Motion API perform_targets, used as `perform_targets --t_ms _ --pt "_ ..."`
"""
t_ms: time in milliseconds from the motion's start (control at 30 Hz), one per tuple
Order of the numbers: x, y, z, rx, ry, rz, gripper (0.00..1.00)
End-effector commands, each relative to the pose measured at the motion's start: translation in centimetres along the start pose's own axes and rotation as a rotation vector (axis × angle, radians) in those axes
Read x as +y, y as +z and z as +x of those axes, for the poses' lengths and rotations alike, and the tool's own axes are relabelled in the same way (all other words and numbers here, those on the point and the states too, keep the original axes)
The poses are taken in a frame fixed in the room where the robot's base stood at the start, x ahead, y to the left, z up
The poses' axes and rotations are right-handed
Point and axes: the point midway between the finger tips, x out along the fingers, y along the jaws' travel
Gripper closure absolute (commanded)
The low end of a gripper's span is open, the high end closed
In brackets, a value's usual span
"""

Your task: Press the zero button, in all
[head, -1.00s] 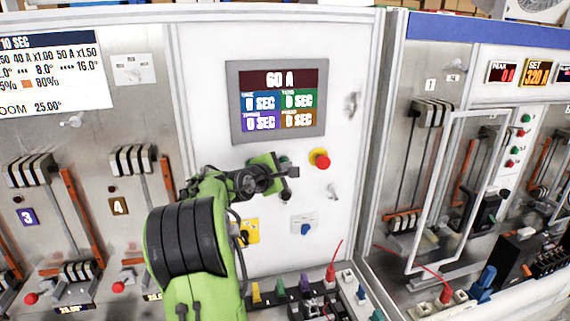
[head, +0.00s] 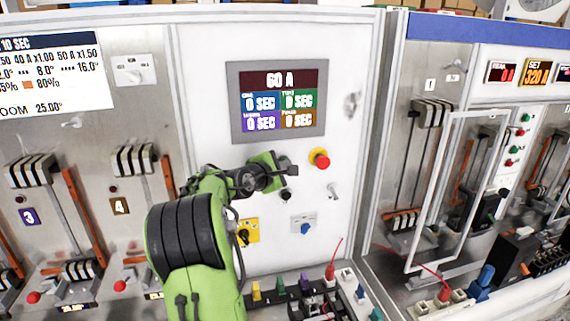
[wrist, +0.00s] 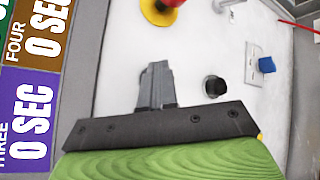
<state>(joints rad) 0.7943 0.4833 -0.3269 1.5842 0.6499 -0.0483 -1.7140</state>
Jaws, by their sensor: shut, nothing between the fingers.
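My gripper (head: 291,170) is shut and empty, in front of the white panel below the display. In the wrist view its closed grey fingers (wrist: 156,84) point at the white panel; I cannot tell whether they touch it. A round black button (head: 286,195) sits just below the gripper, and it also shows in the wrist view (wrist: 215,87) to the right of the fingers. No label reading zero is legible. The display (head: 278,103) reads 60 A, with 0 SEC in each of its four fields. Part of the panel behind the gripper is hidden.
A red emergency button (head: 320,160) on a yellow ring is right of the gripper. A blue knob (head: 305,228) and a yellow-plated switch (head: 245,232) are lower. Coloured plugs and sockets line the bench below. A framed clear door (head: 450,190) stands at right.

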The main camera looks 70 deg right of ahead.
Motion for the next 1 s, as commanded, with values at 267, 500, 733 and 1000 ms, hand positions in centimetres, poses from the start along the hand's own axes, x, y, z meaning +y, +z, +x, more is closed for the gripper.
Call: perform_targets --t_ms 267,500,733,1000 --pt "-0.5 0.4 -0.7 0.001 0.003 0.001 1.00" --pt "-1.1 0.8 -1.3 0.001 0.001 0.000 1.00" --pt "-1.1 1.0 -1.4 0.001 0.001 0.001 1.00" --pt "-2.6 2.2 -3.2 0.001 0.002 0.001 1.00"
